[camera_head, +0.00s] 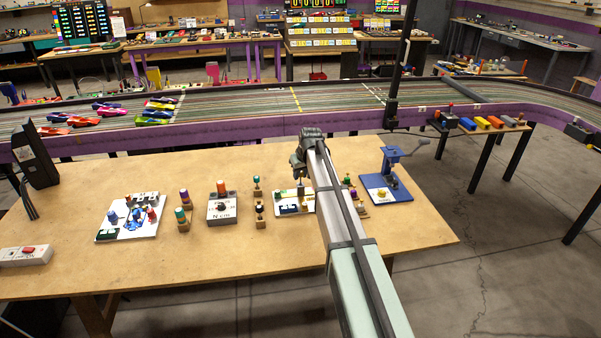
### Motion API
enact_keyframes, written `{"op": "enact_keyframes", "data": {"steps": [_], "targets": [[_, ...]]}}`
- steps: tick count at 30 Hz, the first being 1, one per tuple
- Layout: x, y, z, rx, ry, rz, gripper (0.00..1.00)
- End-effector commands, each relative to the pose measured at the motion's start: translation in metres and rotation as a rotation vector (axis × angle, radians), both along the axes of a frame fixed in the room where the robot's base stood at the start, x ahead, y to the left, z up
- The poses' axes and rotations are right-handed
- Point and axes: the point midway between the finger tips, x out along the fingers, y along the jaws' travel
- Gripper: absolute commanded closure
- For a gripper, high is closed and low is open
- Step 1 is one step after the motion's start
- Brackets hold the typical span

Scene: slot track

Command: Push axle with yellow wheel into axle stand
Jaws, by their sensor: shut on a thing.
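My gripper (301,181) points down over a white board (283,209) with green and dark patches, right of the table's middle. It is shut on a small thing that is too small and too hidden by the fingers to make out. I cannot tell whether that thing touches the board. A small yellow piece (381,193) sits on the blue base of a press (398,189), right of my arm. Small wooden blocks with upright coloured pieces stand left of the gripper, one with a teal top (256,181). I cannot tell which is the axle stand.
Left of the gripper are a grey box with an orange top (221,208), a wooden holder (184,199) and a white board with blue and red parts (128,220). My arm hides part of the table. The table (190,265) is clear in front.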

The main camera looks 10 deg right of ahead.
Motion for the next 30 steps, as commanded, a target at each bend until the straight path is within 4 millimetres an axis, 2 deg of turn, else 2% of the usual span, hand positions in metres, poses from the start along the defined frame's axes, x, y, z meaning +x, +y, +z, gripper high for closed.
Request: {"op": "enact_keyframes", "data": {"steps": [24,25,30], "targets": [[0.0,0.0,-0.016,0.0,0.0,0.0,1.0],[0.0,0.0,-0.016,0.0,0.0,0.0,0.74],[0.0,0.0,-0.016,0.0,0.0,0.0,0.58]]}}
